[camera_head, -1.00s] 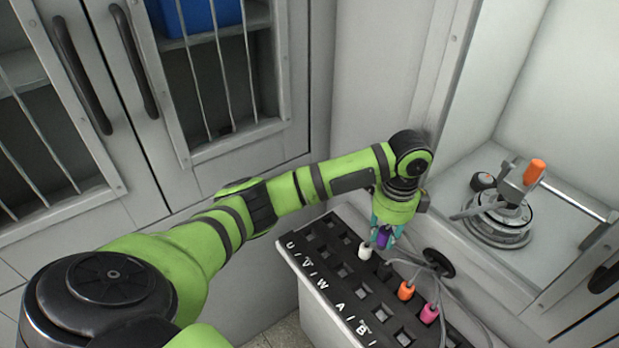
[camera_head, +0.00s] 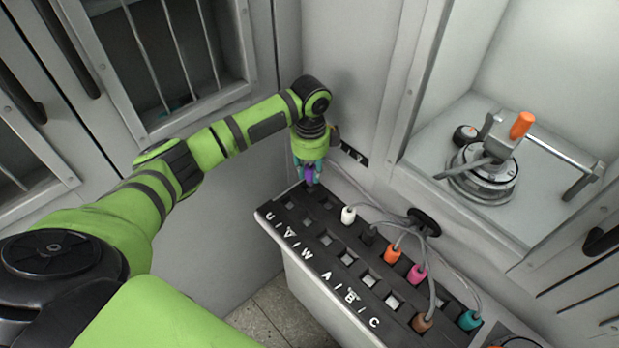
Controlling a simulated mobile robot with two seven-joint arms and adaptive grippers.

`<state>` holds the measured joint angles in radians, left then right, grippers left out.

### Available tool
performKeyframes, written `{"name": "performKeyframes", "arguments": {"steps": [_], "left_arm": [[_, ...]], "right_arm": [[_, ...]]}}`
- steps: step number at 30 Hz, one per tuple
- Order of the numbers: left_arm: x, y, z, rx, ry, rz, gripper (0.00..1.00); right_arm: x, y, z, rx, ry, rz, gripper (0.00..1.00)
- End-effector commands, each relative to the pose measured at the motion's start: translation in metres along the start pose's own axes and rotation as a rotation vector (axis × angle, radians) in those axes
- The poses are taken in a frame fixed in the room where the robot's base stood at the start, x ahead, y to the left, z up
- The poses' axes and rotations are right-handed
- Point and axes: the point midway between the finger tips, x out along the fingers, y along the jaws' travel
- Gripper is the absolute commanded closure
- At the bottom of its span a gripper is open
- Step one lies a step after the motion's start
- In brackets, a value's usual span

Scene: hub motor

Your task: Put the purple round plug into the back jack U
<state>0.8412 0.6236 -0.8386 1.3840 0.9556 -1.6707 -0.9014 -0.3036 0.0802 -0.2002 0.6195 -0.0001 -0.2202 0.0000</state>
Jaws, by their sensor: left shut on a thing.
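My left gripper (camera_head: 309,176) points down at the far left corner of the black jack panel (camera_head: 268,210). It is shut on the purple round plug (camera_head: 309,174), which shows partly between the fingers. The plug's lower end is at or just above the panel's back row near the U end. I cannot tell whether it is inside a jack, and the gripper and plug largely hide the back jack U. The letter U (camera_head: 270,216) is printed at the panel's left front edge. My right gripper is not in view.
A white plug (camera_head: 348,215), an orange plug (camera_head: 392,254), a pink plug (camera_head: 416,274), a brown plug (camera_head: 422,322) and a teal plug (camera_head: 470,319) stand on the panel with grey cables. A hub motor fixture (camera_head: 487,170) is at the right.

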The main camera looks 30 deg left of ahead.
Motion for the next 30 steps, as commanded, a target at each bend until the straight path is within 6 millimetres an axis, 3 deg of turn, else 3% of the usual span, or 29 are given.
{"name": "performKeyframes", "arguments": {"steps": [9,20,21,23,30], "left_arm": [[0.036,0.001,0.0,0.0,-0.001,0.001,1.0],[0.041,0.0,0.0,0.001,0.0,-0.001,1.0],[0.042,0.0,0.0,0.001,0.0,-0.002,0.67],[0.042,0.0,0.0,0.001,0.0,-0.002,0.47],[0.042,0.0,0.0,0.001,0.0,-0.001,0.47]], "right_arm": [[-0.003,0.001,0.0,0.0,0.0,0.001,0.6],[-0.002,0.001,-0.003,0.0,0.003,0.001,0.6],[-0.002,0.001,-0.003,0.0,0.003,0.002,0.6],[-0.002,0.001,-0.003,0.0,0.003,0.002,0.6],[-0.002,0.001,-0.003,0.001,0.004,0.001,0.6]]}}
